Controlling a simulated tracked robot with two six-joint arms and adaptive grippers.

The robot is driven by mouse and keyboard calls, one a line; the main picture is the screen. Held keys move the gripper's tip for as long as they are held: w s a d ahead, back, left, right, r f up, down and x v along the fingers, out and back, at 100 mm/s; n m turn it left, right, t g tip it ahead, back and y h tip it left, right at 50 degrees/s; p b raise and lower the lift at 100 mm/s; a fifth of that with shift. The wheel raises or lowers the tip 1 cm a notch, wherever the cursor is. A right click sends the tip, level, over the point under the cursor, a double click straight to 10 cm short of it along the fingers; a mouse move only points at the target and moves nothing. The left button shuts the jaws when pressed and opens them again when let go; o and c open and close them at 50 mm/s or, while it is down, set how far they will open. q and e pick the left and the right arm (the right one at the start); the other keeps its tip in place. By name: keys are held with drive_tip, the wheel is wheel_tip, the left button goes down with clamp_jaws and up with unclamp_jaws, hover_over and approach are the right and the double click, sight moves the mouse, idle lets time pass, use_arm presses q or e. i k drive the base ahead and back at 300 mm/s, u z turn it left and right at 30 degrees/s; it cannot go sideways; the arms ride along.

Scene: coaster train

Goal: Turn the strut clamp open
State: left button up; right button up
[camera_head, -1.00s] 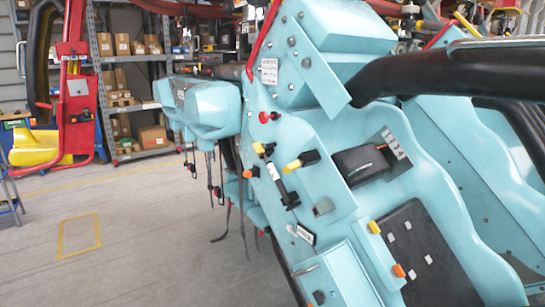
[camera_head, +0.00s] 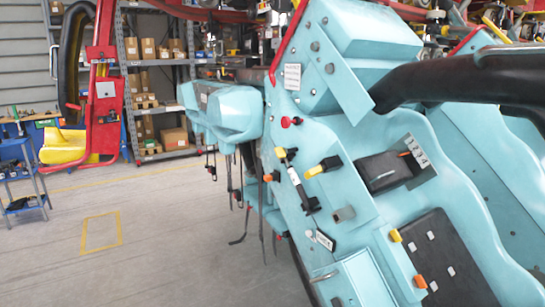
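A slim strut (camera_head: 296,184), pale at its upper end and black lower down, lies tilted along the teal coaster train panel (camera_head: 345,205). A small orange piece (camera_head: 271,177) sits just left of it. A yellow-tipped black handle (camera_head: 324,166) sits to its right, and a red knob (camera_head: 291,122) is above it. I cannot tell which of these small parts is the strut clamp, or whether it is open. Neither of my grippers is in view.
A thick black bar (camera_head: 455,78) crosses the upper right. Black straps (camera_head: 262,200) hang below the train's left edge. Shelves with boxes (camera_head: 160,90) and a red frame (camera_head: 103,90) stand behind.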

sight(280, 152)
drive_tip(key=k, duration=1.1)
drive_tip(key=u, duration=0.9)
drive_tip(key=i, duration=2.2)
drive_tip(key=z, duration=0.7)
drive_tip(key=k, duration=0.9)
drive_tip(key=z, duration=0.2)
drive_tip(key=i, duration=0.9)
drive_tip(key=u, duration=0.05)
